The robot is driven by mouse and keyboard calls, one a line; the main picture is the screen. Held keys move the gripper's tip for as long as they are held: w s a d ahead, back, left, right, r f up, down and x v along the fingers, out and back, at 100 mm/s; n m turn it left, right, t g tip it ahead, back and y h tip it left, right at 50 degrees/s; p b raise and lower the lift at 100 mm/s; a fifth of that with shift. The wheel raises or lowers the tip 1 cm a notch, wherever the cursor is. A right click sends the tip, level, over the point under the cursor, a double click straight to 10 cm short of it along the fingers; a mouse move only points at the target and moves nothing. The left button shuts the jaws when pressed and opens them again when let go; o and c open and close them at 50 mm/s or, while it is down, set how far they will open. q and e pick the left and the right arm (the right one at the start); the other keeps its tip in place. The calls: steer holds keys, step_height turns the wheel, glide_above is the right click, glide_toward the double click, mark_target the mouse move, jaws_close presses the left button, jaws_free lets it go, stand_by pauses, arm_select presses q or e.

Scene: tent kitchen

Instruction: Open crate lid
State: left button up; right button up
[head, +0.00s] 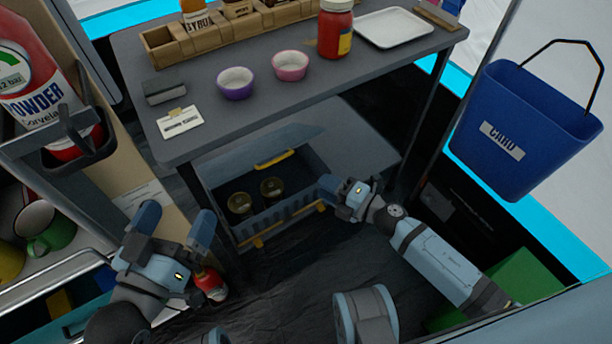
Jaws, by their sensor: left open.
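The grey table (300,95) above the crate holds two bowls, a red jar, a white tray and a wooden rack. A blue bucket (525,130) hangs at right. A red bottle (210,284) is beside my left gripper. Shelves (40,265) with mugs stand at left.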

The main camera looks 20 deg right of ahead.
arm_select(q)
steer(key=f+b, duration=0.1)
steer(key=f+g+b, duration=0.1)
steer(key=shift+s+d+f, duration=0.1)
steer(key=shift+d+f, duration=0.25)
steer(key=shift+d, duration=0.05)
arm_select(e)
steer(key=x, duration=1.3)
steer(key=shift+w+a+r, duration=0.15)
steer(key=shift+w, duration=0.25)
arm_select(q)
steer(key=shift+r+m, duration=0.1)
steer(key=shift+m, duration=0.2)
arm_select(e)
jaws_close()
